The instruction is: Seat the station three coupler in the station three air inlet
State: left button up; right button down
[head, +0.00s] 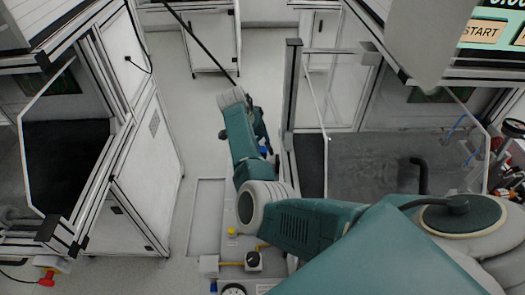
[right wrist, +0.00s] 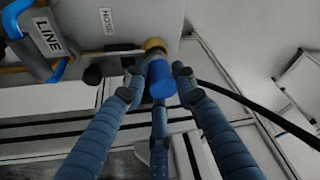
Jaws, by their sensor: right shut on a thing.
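My right gripper (right wrist: 160,78) is shut on a blue cylindrical coupler (right wrist: 163,82), which sits between its fingertips in the right wrist view. A brass-coloured round fitting (right wrist: 155,46) shows directly beyond the coupler's upper end. They look lined up or touching, but I cannot tell whether the coupler is seated. In the head view my right gripper (head: 260,128) is mostly hidden by its own wrist, with a small bit of blue (head: 263,150) beside it. My left gripper is not in view.
A black hose (right wrist: 250,105) runs off to the right behind the fingers. A panel carries a LINE label (right wrist: 50,46) and a blue-edged handle (right wrist: 30,40). A black knob (right wrist: 92,75) stands left of the fingertips. In the head view, framed cabinets (head: 130,120) flank an open floor (head: 190,105).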

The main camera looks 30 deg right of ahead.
jog(key=shift+f, duration=0.2)
jog(key=c, duration=1.3)
grip_release()
jog(key=v, duration=1.2)
jog(key=shift+s, duration=0.1)
